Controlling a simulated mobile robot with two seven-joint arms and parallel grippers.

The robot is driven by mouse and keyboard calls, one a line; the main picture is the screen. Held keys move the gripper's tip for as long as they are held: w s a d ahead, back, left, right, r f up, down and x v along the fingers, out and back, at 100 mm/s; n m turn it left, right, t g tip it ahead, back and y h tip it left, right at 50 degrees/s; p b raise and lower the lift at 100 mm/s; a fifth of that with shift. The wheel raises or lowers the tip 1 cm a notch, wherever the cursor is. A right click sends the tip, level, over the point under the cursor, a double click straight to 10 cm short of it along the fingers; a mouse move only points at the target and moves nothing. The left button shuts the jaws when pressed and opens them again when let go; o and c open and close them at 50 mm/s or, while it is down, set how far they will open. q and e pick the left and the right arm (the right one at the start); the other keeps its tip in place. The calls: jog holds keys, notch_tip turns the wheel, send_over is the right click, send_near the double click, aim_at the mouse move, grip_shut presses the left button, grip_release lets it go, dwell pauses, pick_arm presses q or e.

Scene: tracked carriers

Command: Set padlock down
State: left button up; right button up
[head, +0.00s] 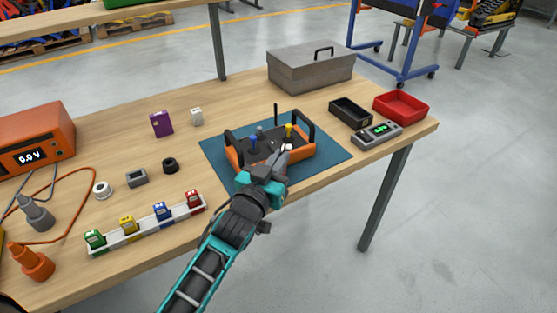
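My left gripper (281,155) reaches in from the bottom and is over the front of an orange and black control box (301,153) with joysticks. Its fingertips are small and partly hidden by the wrist, so I cannot tell whether they are open or shut. A small whitish spot shows at the fingertips, and I cannot tell what it is. The box rests on a blue mat (221,163) on the wooden table. I cannot make out a padlock for certain. My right gripper is not in view.
A white rack (145,230) holding green, yellow, blue and red blocks lies left of my arm. Behind it are a purple packet (161,124) and small parts. A grey case (310,72), black tray (350,113), red tray (401,107) and meter (377,134) stand right.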

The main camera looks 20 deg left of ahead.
pick_arm(q)
jog(key=o, duration=0.4)
jog(key=shift+r, duration=0.15)
